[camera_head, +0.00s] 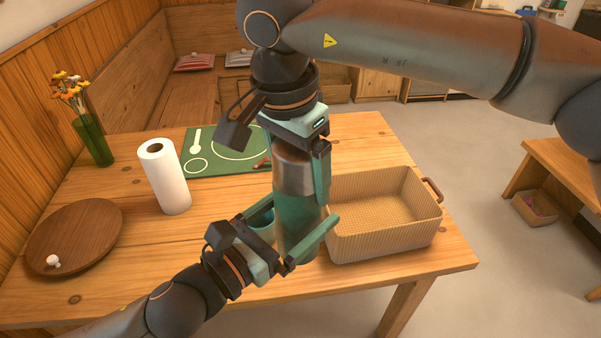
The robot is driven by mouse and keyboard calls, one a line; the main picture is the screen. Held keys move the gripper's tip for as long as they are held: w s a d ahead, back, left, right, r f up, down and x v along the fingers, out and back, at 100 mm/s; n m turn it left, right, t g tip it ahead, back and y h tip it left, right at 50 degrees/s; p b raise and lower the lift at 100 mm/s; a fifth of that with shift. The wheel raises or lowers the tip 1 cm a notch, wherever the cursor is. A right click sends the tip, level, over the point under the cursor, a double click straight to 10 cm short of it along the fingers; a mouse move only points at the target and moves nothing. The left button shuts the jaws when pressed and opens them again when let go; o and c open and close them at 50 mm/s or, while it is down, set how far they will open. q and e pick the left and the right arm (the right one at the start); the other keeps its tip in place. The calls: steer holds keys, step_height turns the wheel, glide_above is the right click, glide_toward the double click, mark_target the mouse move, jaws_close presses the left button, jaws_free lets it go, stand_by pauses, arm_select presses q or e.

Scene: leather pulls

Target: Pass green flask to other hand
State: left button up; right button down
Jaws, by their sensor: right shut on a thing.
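The green flask (296,228) with a grey metal upper part is upright above the front of the wooden table, left of the basket. My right gripper (300,180) comes down from above and is shut on the flask's upper part. One of its fingers shows along the flask's right side; the other is mostly hidden. My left gripper (295,222) reaches in from the lower left with its fingers spread, one on each side of the flask's lower body. It is open; whether its fingers touch the flask is hard to tell.
A woven basket (385,242) stands close right of the flask. Left are a paper roll (166,180), a round wooden board (80,232) and a flower vase (94,140). A green mat (215,160) lies behind.

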arm_select(q)
steer(key=shift+o, duration=0.3)
steer(key=shift+s+d, duration=0.1)
steer(key=s+a+f+n+g+y, duration=0.1)
steer(key=s+a+f+n+y, duration=0.2)
steer(key=f+n, duration=0.9)
steer(key=a+f+n+g+y, duration=0.15)
steer(key=a+f+n, duration=0.25)
steer(key=f+n, duration=0.85)
steer(key=s+a+f+n+g+y, duration=0.1)
steer(key=s+a+f+n+y, duration=0.1)
steer(key=s+f+n, duration=0.3)
steer(key=s+a+f+n+g+y, duration=0.1)
steer(key=s+a+f+n, duration=0.3)
steer(key=n, duration=0.8)
step_height(320, 180, down, 3)
steer(key=shift+s+a+r+y, duration=0.15)
steer(key=shift+s+a+y, duration=0.35)
steer(key=shift+y, duration=0.35)
steer(key=shift+w, duration=0.15)
